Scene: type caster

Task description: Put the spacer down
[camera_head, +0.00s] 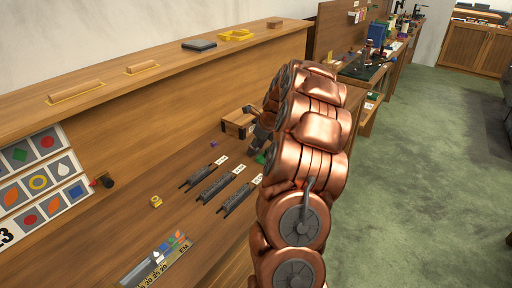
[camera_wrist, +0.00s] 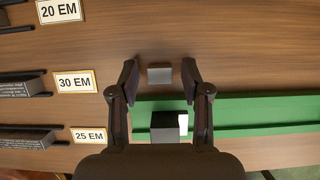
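My gripper (camera_wrist: 160,80) points down at the wooden bench, its two fingers apart. A small flat grey block (camera_wrist: 159,75) lies on the wood between the fingertips, with a gap on each side. A taller dark grey block (camera_wrist: 165,122) with a bright white side stands nearer the palm, over the green strip (camera_wrist: 250,115). I cannot tell for sure which of these two is the spacer. In the head view my gripper (camera_head: 258,135) is partly hidden behind my copper arm, and the blocks cannot be made out.
Dark racks holding grey bars lie to the left, with labels 20 EM (camera_wrist: 59,10), 30 EM (camera_wrist: 75,83) and 25 EM (camera_wrist: 89,135). A small wooden stand (camera_head: 237,124) is beside my gripper. A yellow piece (camera_head: 156,201) sits on the open bench nearer me.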

